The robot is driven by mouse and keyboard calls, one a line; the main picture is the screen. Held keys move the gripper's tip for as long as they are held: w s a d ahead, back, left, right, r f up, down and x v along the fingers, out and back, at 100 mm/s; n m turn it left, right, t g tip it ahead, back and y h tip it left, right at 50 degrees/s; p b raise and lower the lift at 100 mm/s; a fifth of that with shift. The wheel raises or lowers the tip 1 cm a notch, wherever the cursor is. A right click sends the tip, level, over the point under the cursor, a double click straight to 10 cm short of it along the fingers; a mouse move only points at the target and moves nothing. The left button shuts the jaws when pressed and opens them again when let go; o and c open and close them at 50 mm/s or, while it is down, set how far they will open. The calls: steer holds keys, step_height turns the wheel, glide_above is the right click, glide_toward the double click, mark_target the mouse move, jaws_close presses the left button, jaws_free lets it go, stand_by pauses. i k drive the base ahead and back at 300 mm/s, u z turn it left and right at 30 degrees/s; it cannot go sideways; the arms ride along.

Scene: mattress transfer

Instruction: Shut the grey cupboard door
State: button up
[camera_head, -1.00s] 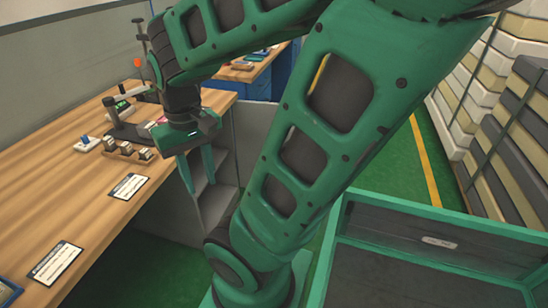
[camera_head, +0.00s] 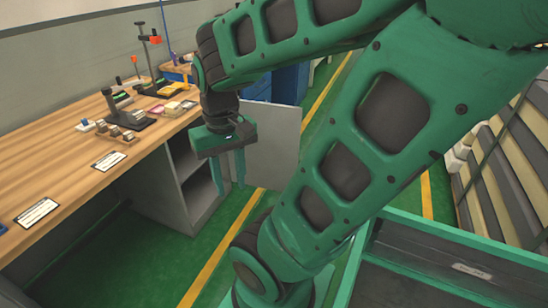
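The grey cupboard (camera_head: 168,192) stands under the wooden workbench, with its shelves showing through the open front. Its grey door (camera_head: 275,150) stands swung out to the right of the opening, well away from shut. My gripper (camera_head: 231,187) points down in front of the opening, left of the door's broad face. Its two teal fingers are apart with nothing between them. The upper left part of the door is hidden behind my gripper and arm. I cannot tell whether a finger touches the door.
The wooden workbench (camera_head: 60,165) carries label cards, small blocks and tool stands. A blue cabinet (camera_head: 290,85) stands behind the door. Green floor with a yellow line (camera_head: 222,250) lies free before the cupboard. A green-rimmed bin (camera_head: 440,235) and stacked mattresses (camera_head: 510,150) are at the right.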

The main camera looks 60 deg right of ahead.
mark_target(272, 162)
steer(key=z, duration=2.7)
steer(key=i, duration=5.05)
